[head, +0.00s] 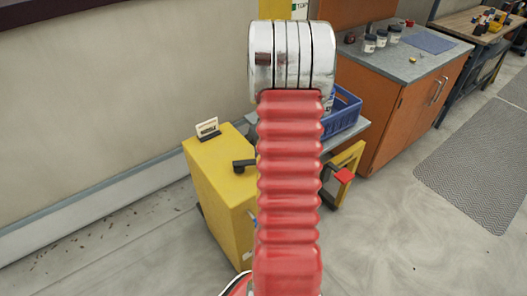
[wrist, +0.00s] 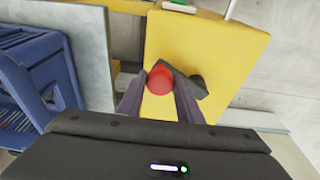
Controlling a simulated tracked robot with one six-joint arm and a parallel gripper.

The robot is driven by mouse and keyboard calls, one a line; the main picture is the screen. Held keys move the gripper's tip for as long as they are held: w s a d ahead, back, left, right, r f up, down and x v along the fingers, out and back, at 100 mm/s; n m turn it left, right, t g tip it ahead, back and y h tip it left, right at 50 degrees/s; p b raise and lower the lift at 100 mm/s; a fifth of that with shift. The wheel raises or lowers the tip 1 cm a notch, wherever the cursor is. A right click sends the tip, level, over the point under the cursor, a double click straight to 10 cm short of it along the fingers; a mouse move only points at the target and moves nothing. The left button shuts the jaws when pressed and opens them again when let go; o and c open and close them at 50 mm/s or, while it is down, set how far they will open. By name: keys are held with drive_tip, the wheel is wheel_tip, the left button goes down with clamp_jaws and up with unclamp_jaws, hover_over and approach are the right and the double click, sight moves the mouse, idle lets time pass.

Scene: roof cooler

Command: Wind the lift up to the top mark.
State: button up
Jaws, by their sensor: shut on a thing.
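A yellow lift cabinet (head: 215,170) stands in the middle of the head view, partly hidden by my arm. In the wrist view its yellow face (wrist: 215,45) carries a dark crank (wrist: 190,82) with a round red knob (wrist: 159,80). The two fingers of my gripper (wrist: 160,95) are shut on the knob, one on each side. The crank runs right from the knob to its dark hub. A grey lift platform (wrist: 88,50) and a blue crate (wrist: 40,70) show at the left. The crate (head: 341,112) is partly behind my arm in the head view. I cannot make out the top mark.
A small sign (head: 207,128) stands on the cabinet top. A yellow bracket with a red piece (head: 344,176) is right of my arm. An orange cabinet (head: 405,110) with jars (head: 370,43) stands behind. A grey mat (head: 478,170) lies right; the floor in front is clear.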

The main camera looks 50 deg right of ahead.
drive_tip(key=shift+w+d+r, duration=0.15)
drive_tip(key=shift+d, duration=0.15)
drive_tip(key=shift+w+d, duration=0.55)
drive_tip(key=shift+w, duration=0.2)
drive_tip(key=shift+w, duration=0.1)
drive_tip(key=shift+w+d, duration=0.45)
drive_tip(key=shift+w, duration=0.45)
drive_tip(key=shift+w+d, duration=0.2)
drive_tip(key=shift+w, duration=0.8)
